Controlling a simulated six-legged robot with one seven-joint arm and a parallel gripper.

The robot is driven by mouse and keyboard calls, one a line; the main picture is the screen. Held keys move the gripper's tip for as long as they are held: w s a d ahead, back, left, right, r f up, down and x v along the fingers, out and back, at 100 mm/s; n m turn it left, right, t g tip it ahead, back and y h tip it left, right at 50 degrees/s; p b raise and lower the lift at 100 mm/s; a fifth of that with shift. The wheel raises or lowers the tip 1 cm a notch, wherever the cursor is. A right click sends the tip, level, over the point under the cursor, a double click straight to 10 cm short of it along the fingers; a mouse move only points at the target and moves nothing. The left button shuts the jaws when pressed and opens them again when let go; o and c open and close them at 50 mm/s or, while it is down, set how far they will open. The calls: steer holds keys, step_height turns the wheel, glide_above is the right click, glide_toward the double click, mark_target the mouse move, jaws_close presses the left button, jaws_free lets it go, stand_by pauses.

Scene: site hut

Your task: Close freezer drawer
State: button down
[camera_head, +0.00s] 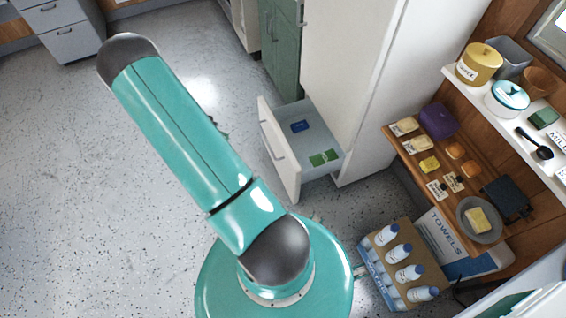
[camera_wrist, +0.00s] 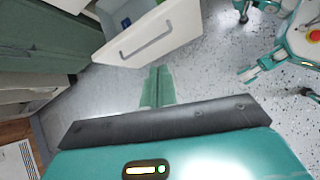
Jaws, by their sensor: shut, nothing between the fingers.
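The freezer drawer (camera_head: 283,155) is pulled out from the bottom of the white fridge-freezer (camera_head: 345,80). A blue packet (camera_head: 299,126) and a green packet (camera_head: 323,158) lie inside it. In the wrist view the drawer front (camera_wrist: 165,25) with its grey bar handle (camera_wrist: 147,39) is at the top. My gripper (camera_wrist: 158,72) shows there as teal fingers held together, just below the drawer front and pointing towards it. I cannot tell whether the fingertips touch it. In the head view my arm hides most of my gripper.
Green cabinets (camera_head: 282,45) stand beside the fridge-freezer. A crate of bottles (camera_head: 404,262) stands on the floor to the right, below wooden shelves (camera_head: 450,165) with food packs. The speckled floor (camera_head: 60,190) left of the drawer is clear.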

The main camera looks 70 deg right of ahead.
mark_target(290, 163)
steer(key=s+d+f+n+g, duration=0.1)
steer(key=s+d+f+n, duration=0.1)
steer(key=s+f, duration=0.55)
steer(key=s+d+f+n+g, duration=0.1)
steer(key=s+f, duration=0.3)
steer(key=f, duration=0.6)
steer(key=x, duration=0.4)
steer(key=d+r+x, duration=0.1)
steer(key=x, duration=0.7)
steer(key=shift+s+d+r, duration=0.15)
steer(key=shift+s+d, duration=0.05)
steer(key=shift+s, duration=0.1)
steer(key=shift+s+d, duration=0.3)
steer(key=shift+d, duration=0.05)
steer(key=shift+s+d, duration=0.1)
steer(key=shift+s, duration=0.05)
